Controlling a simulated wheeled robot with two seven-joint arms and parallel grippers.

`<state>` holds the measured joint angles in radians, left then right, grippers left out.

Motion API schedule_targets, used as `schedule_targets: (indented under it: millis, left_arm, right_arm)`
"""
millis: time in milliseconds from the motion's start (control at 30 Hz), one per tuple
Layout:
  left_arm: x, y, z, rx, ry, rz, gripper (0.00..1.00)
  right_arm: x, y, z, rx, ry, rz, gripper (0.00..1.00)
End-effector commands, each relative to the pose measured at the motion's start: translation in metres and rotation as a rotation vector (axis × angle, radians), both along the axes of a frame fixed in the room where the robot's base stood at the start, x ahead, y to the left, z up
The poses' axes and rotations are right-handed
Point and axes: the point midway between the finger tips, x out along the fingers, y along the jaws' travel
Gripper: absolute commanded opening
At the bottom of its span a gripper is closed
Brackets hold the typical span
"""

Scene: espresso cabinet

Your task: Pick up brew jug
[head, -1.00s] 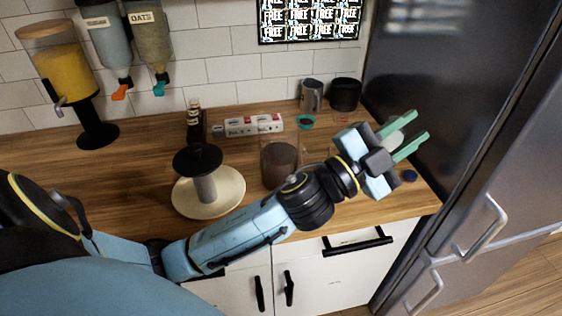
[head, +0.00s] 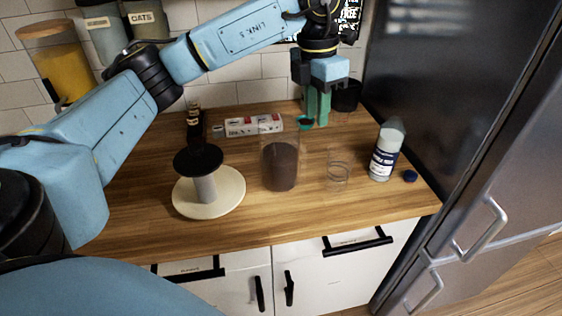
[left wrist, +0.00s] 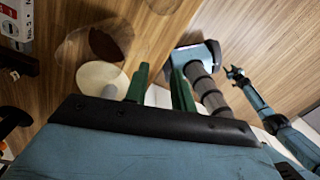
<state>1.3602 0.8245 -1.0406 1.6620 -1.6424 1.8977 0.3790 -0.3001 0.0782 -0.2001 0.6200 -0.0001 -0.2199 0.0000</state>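The brew jug (head: 281,165) appears to be the clear vessel with dark brown contents, standing upright on the wooden counter. In the left wrist view a clear round vessel with brown inside (left wrist: 104,43) shows at upper left. My right gripper is out of the head view; a small, far gripper in the left wrist view (left wrist: 236,74) looks like mine.
A cream disc (head: 235,200) with a dark-topped post stands left of the jug. A clear glass (head: 338,172) and a labelled bottle (head: 384,158) stand to its right. The fridge bounds the right.

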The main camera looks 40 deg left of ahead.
Motion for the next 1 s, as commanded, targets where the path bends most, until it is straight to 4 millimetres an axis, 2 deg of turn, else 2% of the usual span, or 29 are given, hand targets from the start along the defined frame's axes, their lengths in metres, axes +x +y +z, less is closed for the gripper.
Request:
schedule_targets:
  millis: [67,167,500,767,1000]
  left_arm:
    - [-0.001,0.014,0.005,0.052,0.006,0.027,0.25]
    - [-0.001,0.02,-0.003,0.074,0.014,0.038,0.25]
    - [-0.002,0.02,-0.063,0.071,0.014,0.035,0.25]
    - [-0.002,0.02,-0.083,0.071,0.014,0.035,0.25]
    - [-0.002,0.021,-0.118,0.07,0.013,0.036,0.25]
  right_arm:
    - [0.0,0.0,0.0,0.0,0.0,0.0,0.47]
    - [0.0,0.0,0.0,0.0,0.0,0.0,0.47]
    - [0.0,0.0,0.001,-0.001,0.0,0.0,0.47]
    - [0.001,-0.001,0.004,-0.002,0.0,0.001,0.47]
    - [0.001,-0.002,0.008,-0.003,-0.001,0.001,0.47]
